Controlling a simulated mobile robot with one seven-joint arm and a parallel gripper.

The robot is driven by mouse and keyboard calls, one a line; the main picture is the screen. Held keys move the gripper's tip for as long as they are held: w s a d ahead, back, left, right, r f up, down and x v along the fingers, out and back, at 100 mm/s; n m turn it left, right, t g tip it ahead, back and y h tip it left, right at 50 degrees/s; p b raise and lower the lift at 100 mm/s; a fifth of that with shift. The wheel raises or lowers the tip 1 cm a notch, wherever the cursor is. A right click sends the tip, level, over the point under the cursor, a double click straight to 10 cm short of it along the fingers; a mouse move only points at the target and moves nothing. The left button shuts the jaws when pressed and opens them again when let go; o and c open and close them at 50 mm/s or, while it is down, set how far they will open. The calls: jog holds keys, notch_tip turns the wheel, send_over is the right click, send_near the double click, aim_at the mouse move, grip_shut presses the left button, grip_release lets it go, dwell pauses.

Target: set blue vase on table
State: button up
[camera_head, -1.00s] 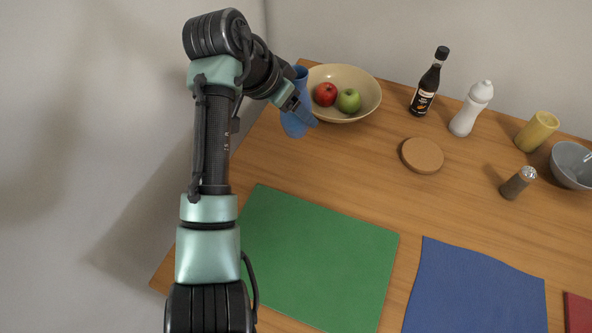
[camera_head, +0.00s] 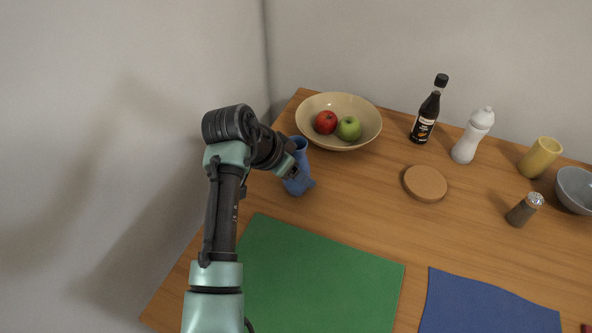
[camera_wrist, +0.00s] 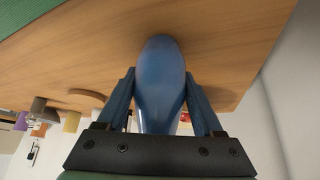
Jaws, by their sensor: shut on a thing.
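The blue vase (camera_head: 297,172) is at the left part of the wooden table (camera_head: 330,195), in front of the fruit bowl. My gripper (camera_head: 296,177) is shut on the vase, with a finger on either side of it. In the wrist view the vase (camera_wrist: 160,85) stands between the two blue fingers of my gripper (camera_wrist: 162,105), with the wooden tabletop (camera_wrist: 100,60) behind it. The arm hides part of the vase in the head view. I cannot tell whether its base touches the table.
A beige bowl (camera_head: 365,133) with a red apple (camera_head: 326,122) and a green apple (camera_head: 349,128) is just behind the vase. A green mat (camera_head: 320,275) lies in front. A cork coaster (camera_head: 425,183), dark bottle (camera_head: 428,112) and white bottle (camera_head: 473,135) stand to the right.

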jog(key=o, duration=1.5)
jog(key=shift+o, duration=0.2)
jog(key=p+v, duration=0.2)
jog(key=v, duration=1)
jog(key=shift+w+r, duration=0.1)
jog(key=shift+r, duration=0.05)
